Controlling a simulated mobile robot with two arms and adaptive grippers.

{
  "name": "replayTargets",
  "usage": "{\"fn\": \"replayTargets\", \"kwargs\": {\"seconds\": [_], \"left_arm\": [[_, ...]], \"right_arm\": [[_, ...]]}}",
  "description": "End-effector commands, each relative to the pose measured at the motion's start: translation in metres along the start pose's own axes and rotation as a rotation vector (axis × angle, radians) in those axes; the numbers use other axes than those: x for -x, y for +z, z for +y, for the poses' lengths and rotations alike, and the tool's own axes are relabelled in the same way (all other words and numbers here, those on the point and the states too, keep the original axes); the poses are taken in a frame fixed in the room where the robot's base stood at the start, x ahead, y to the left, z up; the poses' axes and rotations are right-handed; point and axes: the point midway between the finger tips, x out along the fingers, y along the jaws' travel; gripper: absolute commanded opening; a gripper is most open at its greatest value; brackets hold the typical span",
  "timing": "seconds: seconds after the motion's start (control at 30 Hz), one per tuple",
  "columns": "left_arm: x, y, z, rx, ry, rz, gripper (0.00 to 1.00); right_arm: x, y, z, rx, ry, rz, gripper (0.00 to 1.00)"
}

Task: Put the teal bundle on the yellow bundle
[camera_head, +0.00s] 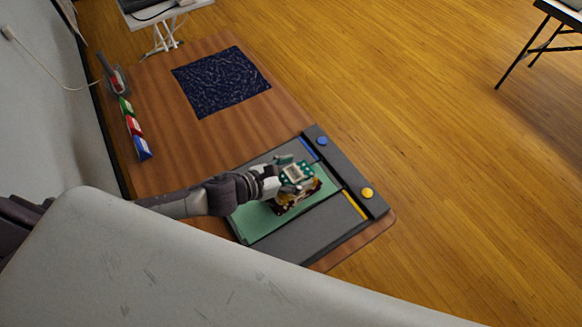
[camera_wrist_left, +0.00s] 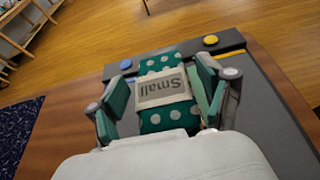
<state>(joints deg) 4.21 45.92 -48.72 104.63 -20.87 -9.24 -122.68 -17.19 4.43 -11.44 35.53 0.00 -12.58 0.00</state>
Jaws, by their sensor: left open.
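The teal bundle (camera_head: 297,173) has white dots and a pale band. My left gripper (camera_head: 284,177) is open around the teal bundle, with one finger on each side in the wrist view (camera_wrist_left: 163,86). Any finger contact is unclear. My right gripper is out of view.
The bundles stand on a green panel (camera_head: 262,224) of a grey tray with blue (camera_head: 322,141) and yellow (camera_head: 367,193) knobs. A dark patterned cloth (camera_head: 221,80) lies farther back on the wooden table. Several small coloured boxes (camera_head: 134,126) line the left edge.

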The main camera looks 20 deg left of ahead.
Motion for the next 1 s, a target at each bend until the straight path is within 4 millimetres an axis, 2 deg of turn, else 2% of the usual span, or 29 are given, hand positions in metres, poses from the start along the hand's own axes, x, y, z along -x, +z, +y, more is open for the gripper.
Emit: {"fn": "replayTargets", "kwargs": {"seconds": [0.17,0.4,0.6,0.8,1.0], "left_arm": [[0.015,-0.001,0.0,0.0,0.0,0.003,0.79],[0.065,-0.002,-0.001,-0.002,-0.003,0.004,0.79],[0.095,-0.001,-0.001,0.0,-0.001,0.003,0.79],[0.113,0.0,0.0,0.002,0.001,0.001,0.79],[0.12,0.002,0.0,0.0,0.001,-0.001,0.79]], "right_arm": [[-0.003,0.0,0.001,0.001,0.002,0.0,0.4],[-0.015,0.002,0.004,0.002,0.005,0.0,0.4],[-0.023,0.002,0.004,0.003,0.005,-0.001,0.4],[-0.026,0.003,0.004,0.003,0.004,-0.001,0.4],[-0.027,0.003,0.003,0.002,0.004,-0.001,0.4]]}}
